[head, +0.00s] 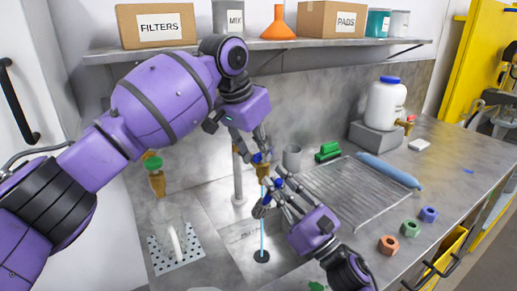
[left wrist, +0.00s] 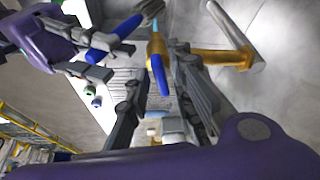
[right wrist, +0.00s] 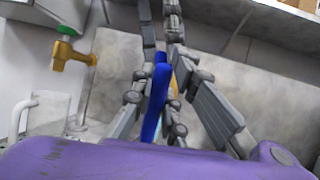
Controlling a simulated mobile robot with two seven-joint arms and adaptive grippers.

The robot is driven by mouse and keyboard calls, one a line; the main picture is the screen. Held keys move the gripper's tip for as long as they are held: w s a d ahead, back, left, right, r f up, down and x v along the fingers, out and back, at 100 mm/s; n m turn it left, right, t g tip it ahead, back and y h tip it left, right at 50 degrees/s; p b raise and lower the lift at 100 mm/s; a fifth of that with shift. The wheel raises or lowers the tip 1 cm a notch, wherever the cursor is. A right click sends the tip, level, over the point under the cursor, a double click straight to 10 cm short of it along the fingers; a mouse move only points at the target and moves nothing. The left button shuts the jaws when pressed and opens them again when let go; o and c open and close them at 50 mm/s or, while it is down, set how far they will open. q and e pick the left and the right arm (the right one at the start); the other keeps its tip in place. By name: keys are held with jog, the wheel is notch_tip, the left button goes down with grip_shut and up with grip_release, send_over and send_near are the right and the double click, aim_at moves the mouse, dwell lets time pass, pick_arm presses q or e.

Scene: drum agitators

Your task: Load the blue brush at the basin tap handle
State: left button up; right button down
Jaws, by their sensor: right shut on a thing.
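The basin tap is brass (head: 262,158) with a blue handle, and a thin water stream (head: 263,232) shows below it. In the left wrist view the tap's brass body (left wrist: 220,58) and blue handle (left wrist: 160,75) are close to my left gripper (left wrist: 165,95). Its fingers are spread, with the blue handle between them; I cannot tell whether they touch it. My left gripper (head: 250,145) hides part of the tap. My right gripper (head: 272,197) is just below, shut on the blue brush (left wrist: 112,34), whose bristle end points toward the tap. Its blue handle shows in the right wrist view (right wrist: 157,102).
A second brass tap with a green handle (head: 152,163) is at left. Several coloured nuts (head: 410,228) sit near the front edge. A shelf (head: 340,48) hangs above.

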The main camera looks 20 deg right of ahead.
pick_arm(q)
grip_shut()
jog(key=shift+w+m+g, duration=0.2)
jog(key=shift+m+g, duration=0.4)
jog(key=shift+m, duration=1.2)
jog(key=shift+h, duration=0.3)
jog(key=shift+o, duration=1.9)
grip_release()
jog(key=shift+a, duration=0.1)
